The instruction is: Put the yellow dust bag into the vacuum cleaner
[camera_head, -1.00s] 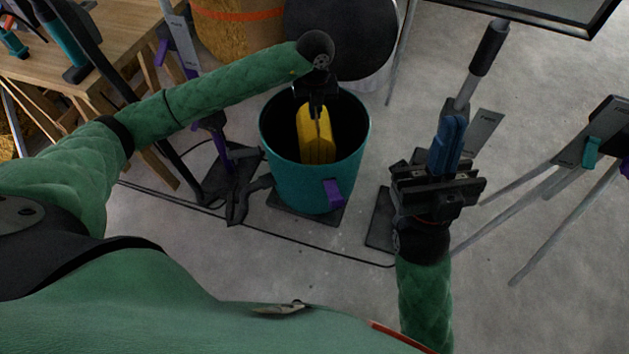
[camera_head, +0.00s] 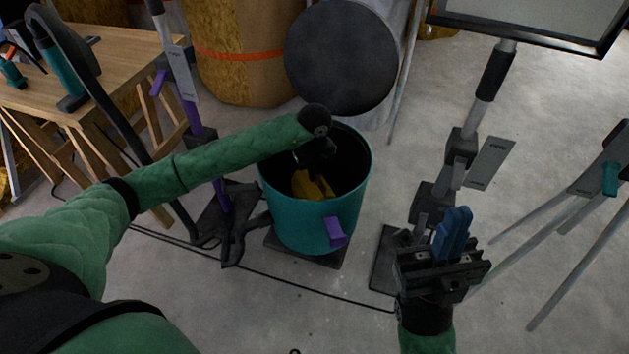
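The yellow dust bag (camera_head: 312,186) is down inside the teal, bucket-shaped vacuum cleaner (camera_head: 300,220), which is open at the top. Only part of the bag shows, in shadow below the rim. My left gripper (camera_head: 317,160) reaches down into the opening at the bag's upper end and appears shut on it; its fingertips are hidden. My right gripper (camera_head: 452,240) is at the lower right, apart from the vacuum cleaner, with blue pieces upright between its dark jaws. I cannot tell whether these are its fingers or a held thing.
A round dark lid (camera_head: 340,55) stands behind the vacuum cleaner. A wooden workbench (camera_head: 110,75) is at the upper left. A stand with a panel (camera_head: 530,18) is at the right, beside tripod legs (camera_head: 575,250). A black cable (camera_head: 270,272) crosses the floor in front.

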